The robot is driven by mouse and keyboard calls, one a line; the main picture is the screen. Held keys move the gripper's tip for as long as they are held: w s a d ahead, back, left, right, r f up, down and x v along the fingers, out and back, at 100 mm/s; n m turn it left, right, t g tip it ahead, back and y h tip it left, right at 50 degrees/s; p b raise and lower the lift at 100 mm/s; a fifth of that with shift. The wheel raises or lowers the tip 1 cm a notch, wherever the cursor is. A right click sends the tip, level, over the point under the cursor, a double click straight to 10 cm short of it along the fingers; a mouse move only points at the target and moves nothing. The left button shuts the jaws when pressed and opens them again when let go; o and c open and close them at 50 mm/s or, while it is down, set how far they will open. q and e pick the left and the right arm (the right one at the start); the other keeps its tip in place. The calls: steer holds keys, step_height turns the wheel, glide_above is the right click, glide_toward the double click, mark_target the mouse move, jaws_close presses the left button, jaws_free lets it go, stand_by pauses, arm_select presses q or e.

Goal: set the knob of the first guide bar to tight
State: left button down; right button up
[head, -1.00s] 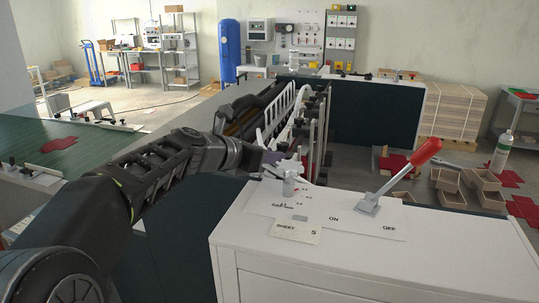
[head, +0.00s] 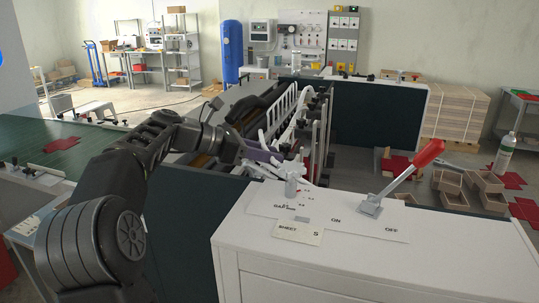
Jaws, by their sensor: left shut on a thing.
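My left gripper (head: 268,157) reaches in from the left over the machine, just behind the white star handwheel (head: 291,170) on the near cabinet. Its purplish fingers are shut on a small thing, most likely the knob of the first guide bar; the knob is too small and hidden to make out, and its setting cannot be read. Upright bars and plates (head: 318,143) stand in the machine to the right of the gripper. My right gripper is not in view.
The near white cabinet (head: 330,262) carries a lever with a red handle (head: 417,161), ON and OFF marks and a SHEET 5 label (head: 300,229). A white slotted rail (head: 283,111) rises behind the gripper.

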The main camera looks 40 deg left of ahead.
arm_select(q)
steer(key=shift+w+a+m+g+h, duration=0.1)
steer(key=shift+a+m+g+h, duration=0.1)
steer(key=shift+m+g+h, duration=0.35)
steer(key=c, duration=1.1)
jaws_free()
steer(key=shift+d+r, duration=0.1)
